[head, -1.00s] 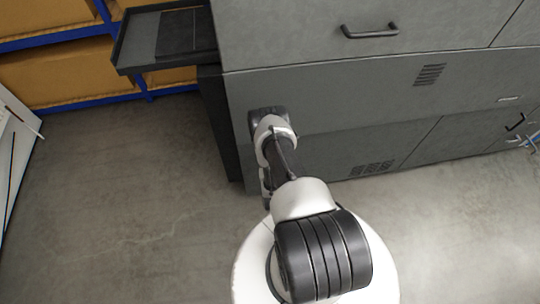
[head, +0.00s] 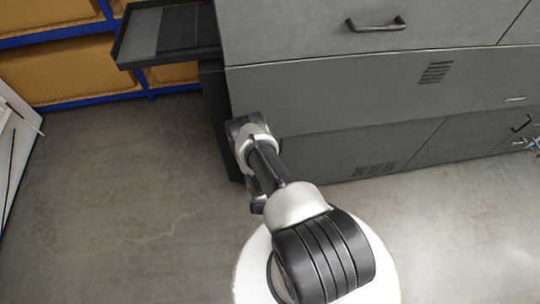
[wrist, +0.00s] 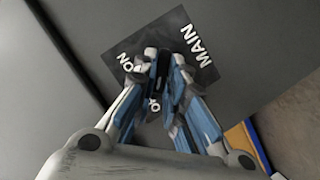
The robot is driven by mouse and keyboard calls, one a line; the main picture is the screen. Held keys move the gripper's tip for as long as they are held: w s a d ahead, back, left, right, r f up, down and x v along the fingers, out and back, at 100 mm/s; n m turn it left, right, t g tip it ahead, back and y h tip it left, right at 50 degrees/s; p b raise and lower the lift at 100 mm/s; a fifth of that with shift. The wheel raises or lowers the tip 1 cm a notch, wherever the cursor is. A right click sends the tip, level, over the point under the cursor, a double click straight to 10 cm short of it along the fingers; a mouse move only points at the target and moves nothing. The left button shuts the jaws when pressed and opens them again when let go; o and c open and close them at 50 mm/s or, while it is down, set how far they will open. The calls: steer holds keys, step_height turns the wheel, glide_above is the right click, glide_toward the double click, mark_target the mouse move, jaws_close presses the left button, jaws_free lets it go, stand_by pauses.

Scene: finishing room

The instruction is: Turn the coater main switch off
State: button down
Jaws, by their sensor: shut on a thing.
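The main switch has a dark square plate (wrist: 172,30) with white lettering, fixed to a grey panel in the wrist view. "MAIN" reads along its right side and "ON" at its left corner. Another label at the bottom is partly hidden; only an "O" shows clearly. My gripper (wrist: 161,72) has its blue fingers on either side of the black switch handle (wrist: 160,68) and is shut on it. The fingers hide much of the handle, so I cannot tell exactly where it points. In the head view my arm hides the switch.
The grey coater cabinet (head: 330,92) fills the back, with a black handle (head: 376,24) on its upper panel. A dark tray (head: 168,36) juts out at its left. Blue shelving with orange boxes (head: 60,70) stands behind. Floor (head: 120,200) at left is clear.

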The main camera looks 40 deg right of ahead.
steer(key=shift+w+d+r, duration=0.1)
steer(key=shift+w+r, duration=0.1)
steer(key=shift+w, duration=0.1)
steer(key=c, duration=1.6)
jaws_free()
steer(key=shift+c, duration=0.2)
steer(key=shift+s+f, duration=0.15)
steer(key=v, duration=1.2)
